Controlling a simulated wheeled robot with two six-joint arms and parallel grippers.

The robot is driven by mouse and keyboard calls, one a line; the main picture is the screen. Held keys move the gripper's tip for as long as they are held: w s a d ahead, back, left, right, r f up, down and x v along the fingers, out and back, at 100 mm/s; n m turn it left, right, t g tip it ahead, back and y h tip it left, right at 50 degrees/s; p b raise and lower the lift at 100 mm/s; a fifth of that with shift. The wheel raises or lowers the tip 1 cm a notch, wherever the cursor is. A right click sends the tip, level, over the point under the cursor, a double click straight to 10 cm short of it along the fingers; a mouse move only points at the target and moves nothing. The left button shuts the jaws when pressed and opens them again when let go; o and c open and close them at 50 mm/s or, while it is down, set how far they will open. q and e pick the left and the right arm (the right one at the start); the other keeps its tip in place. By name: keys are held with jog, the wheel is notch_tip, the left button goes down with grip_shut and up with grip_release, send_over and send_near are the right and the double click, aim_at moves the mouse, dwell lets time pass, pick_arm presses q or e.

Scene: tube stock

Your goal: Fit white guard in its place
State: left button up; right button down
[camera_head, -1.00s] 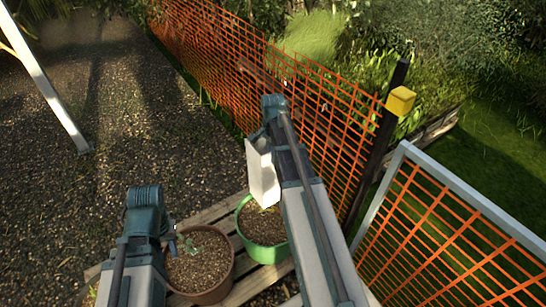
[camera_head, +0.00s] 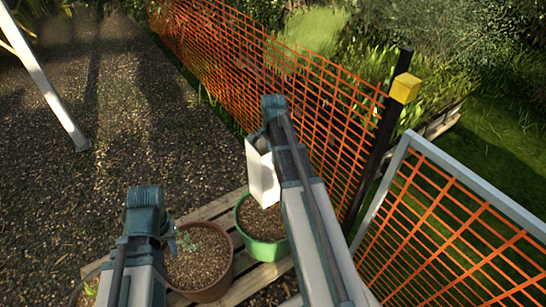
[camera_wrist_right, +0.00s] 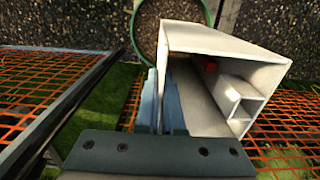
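The white guard (camera_head: 263,178) is a hollow, box-like white sleeve. In the head view it hangs upright over the green pot (camera_head: 265,258); I cannot tell whether it touches the soil. My right gripper (camera_wrist_right: 161,100) is shut on one wall of the guard, and the guard's open end (camera_wrist_right: 225,38) faces the right wrist camera. Inside it show white ribs and a small red part.
The pots stand on a wooden slatted pallet (camera_head: 215,211). An orange mesh fence (camera_head: 335,115) with a dark, yellow-capped post (camera_head: 404,88) runs behind, and a grey-framed mesh panel (camera_head: 450,170) is at right. Gravel at left is open beyond a white post (camera_head: 45,85).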

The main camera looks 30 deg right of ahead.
jog(key=shift+f+b, duration=0.75)
jog(key=shift+f, duration=0.25)
jog(key=b, duration=0.7)
send_over(273, 184)
jog(key=shift+w+f, duration=0.1)
jog(key=shift+f, duration=3.55)
jog(key=shift+f+b, duration=3.2)
jog(key=shift+b, duration=0.25)
jog(key=c, duration=1)
grip_release()
jog(key=shift+o, duration=0.2)
